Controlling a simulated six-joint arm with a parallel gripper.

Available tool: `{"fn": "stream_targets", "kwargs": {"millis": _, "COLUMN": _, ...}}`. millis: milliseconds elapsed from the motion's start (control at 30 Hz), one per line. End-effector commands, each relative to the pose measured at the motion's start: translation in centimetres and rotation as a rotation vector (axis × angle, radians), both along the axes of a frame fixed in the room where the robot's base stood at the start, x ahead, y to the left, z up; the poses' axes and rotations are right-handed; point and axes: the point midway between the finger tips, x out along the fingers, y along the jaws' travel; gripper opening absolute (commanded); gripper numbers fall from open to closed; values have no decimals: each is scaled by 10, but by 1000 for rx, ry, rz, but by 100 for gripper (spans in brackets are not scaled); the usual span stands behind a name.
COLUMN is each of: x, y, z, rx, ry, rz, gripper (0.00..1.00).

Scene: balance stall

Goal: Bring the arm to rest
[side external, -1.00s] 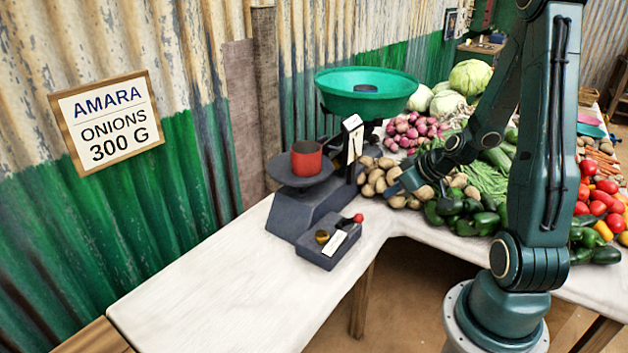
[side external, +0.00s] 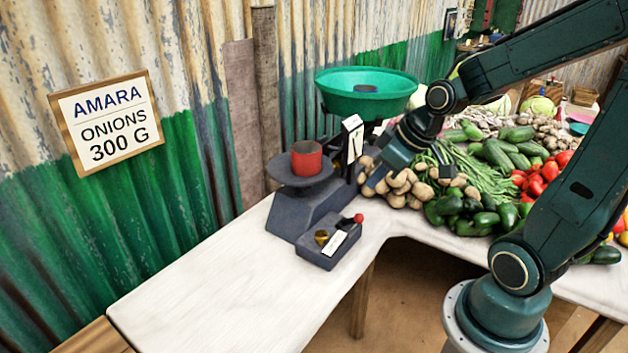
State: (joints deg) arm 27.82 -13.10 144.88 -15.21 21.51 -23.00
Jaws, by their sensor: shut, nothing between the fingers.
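My arm reaches in from the right over the produce. My gripper (side external: 376,178) points down and left just above the front left of the potato heap (side external: 400,190), close to the right side of the balance. Its fingers are shut with nothing between them. The balance (side external: 312,208) stands on the white table. A red cylinder (side external: 306,160) sits on its dark left plate (side external: 289,178). Its green bowl (side external: 340,90) is raised at the back, with a small dark round piece (side external: 365,88) inside.
A dark box (side external: 316,252) with a brass weight (side external: 321,237) stands before the balance. Dark green peppers (side external: 470,220), green beans (side external: 460,165), cucumbers (side external: 505,152) and red tomatoes (side external: 540,180) crowd the right. A sign (side external: 107,122) reads "AMARA ONIONS 300 G". The table's front left (side external: 220,285) is clear.

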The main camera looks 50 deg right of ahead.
Motion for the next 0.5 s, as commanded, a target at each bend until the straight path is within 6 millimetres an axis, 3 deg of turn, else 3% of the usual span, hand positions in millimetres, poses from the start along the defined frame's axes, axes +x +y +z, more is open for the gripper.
{"fn": "stream_targets", "kwargs": {"millis": 200, "x": -24, "y": 32, "z": 32, "rx": -20, "ry": 13, "rz": 5, "gripper": 0}}
{"fn": "stream_targets", "kwargs": {"millis": 500, "x": -69, "y": 63, "z": 66, "rx": -11, "ry": 18, "rz": -30, "gripper": 0}}
